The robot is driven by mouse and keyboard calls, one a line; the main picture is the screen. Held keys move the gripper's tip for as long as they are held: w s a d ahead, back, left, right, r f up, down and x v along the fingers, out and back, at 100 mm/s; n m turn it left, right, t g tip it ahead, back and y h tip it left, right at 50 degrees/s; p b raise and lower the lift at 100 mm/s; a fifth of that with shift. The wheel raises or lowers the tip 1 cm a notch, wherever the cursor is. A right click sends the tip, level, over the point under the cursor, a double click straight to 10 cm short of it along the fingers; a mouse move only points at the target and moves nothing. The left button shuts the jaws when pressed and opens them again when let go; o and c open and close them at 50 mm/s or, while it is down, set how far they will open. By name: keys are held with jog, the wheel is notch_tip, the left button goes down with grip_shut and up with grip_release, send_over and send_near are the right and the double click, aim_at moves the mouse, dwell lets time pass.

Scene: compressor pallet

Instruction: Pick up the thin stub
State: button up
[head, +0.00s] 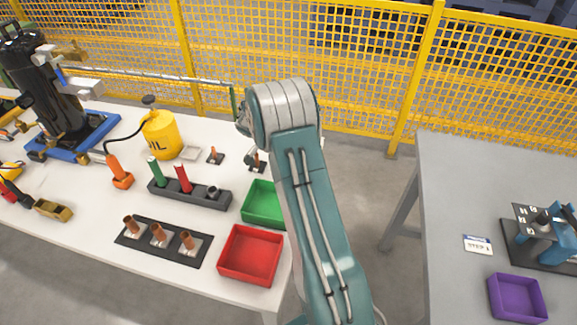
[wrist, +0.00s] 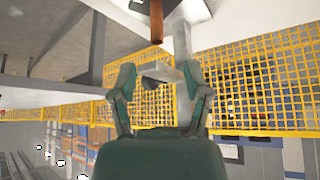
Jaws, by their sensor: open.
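In the wrist view my gripper (wrist: 160,68) is open, with its fingers apart. A slim copper-coloured stub (wrist: 157,28) enters from the top edge, near the fingertips and roughly in line with the gap. I cannot tell if it touches a finger. In the head view, small orange-brown stubs stand on dark bases behind the green tray, one in the open (head: 215,156) and one beside my arm (head: 257,160). I cannot tell which one the wrist view shows. My gripper is not clearly visible in the head view; my arm covers that area.
On the white table are a green tray (head: 260,203), a red tray (head: 251,254), a black rack (head: 130,236) with three copper tubes, another rack (head: 204,200) and a yellow oil can (head: 161,135). A yellow fence (head: 360,75) stands behind. A grey table (head: 447,200) is at right.

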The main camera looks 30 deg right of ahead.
jog(key=x, duration=0.6)
jog(key=shift+s+a+f, duration=0.15)
jog(key=shift+s, duration=0.05)
grip_shut()
